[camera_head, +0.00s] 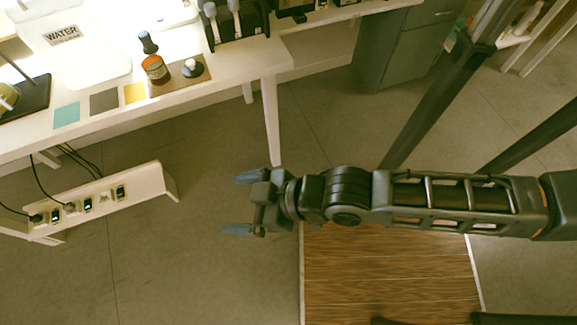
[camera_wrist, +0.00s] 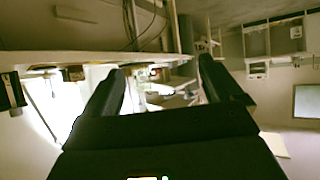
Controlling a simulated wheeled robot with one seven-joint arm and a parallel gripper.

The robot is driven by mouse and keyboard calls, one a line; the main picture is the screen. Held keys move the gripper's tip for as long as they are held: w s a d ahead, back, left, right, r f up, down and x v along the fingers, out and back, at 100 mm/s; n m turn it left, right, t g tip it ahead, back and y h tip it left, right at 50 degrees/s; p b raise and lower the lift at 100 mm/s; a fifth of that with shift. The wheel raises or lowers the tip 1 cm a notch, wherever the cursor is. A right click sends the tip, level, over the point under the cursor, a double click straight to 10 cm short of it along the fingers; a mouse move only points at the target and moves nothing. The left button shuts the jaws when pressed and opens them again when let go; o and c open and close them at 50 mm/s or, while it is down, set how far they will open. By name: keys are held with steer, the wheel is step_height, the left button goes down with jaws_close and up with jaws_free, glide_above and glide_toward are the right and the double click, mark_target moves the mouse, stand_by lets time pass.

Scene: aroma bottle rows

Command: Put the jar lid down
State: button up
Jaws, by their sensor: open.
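My gripper (camera_head: 240,204) is open and empty, with its two blue-grey fingers apart over the floor, in front of the white table (camera_head: 225,73). In the wrist view my gripper (camera_wrist: 165,87) shows both dark fingers spread, with nothing between them. A dark round piece with a pale knob (camera_head: 191,66) rests on a brown mat (camera_head: 171,91) near the table's front edge; it may be the jar lid, but it is too small to be sure. An amber bottle with a dark top (camera_head: 155,68) stands just left of it. My gripper is well apart from both.
Teal (camera_head: 67,114), grey (camera_head: 103,102) and yellow (camera_head: 134,93) squares lie along the table's front edge. A white board marked WATER (camera_head: 85,60) lies behind them. A power strip (camera_head: 105,198) with cables is below the table. A table leg (camera_head: 270,120) stands near my gripper.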

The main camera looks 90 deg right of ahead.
steer(key=s+r+t, duration=0.1)
steer(key=s+r, duration=0.3)
steer(key=r, duration=0.3)
steer(key=s+r+n+t+y, duration=0.1)
steer(key=s+r+t, duration=0.1)
steer(key=s+r, duration=0.3)
step_height(320, 180, up, 2)
steer(key=shift+a, duration=0.25)
steer(key=shift+d, duration=0.1)
